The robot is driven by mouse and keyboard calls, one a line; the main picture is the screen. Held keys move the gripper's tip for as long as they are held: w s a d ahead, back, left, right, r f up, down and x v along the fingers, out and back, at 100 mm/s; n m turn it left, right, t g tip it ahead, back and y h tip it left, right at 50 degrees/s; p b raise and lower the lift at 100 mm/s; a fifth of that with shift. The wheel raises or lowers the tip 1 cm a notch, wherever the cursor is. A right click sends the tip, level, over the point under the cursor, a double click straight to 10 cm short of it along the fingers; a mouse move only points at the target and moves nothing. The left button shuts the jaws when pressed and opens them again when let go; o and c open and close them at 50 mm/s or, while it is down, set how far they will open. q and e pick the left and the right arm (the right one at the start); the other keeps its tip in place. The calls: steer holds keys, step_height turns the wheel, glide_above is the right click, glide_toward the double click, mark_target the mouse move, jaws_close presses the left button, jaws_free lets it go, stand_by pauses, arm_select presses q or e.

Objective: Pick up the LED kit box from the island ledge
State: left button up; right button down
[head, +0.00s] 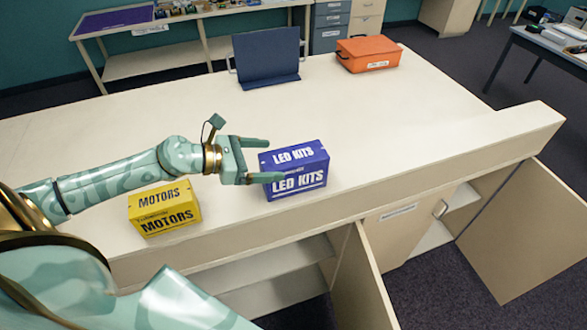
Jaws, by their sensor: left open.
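The LED kit box (297,176) is blue with white "LED KITS" lettering. It stands upright on the pale island top (400,120), close to the raised front ledge. My left gripper (275,160) reaches in from the left, with its fingers open. My right gripper is not in view.
A yellow "MOTORS" box (165,209) stands left of the blue box, below my left arm. A dark blue stand (266,58) and an orange case (368,53) are farther back. Cabinet doors (530,235) hang open below the front ledge. The island's right part is clear.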

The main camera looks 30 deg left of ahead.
mark_target(292, 155)
arm_select(q)
steer(key=x, duration=0.1)
steer(key=p+x, duration=0.1)
steer(key=x, duration=0.3)
steer(key=shift+w+a+r+p, duration=0.25)
steer(key=shift+w+a+p, duration=0.05)
steer(key=shift+p, duration=0.1)
steer(key=shift+w+d+f, duration=0.15)
steer(key=c, duration=1.6)
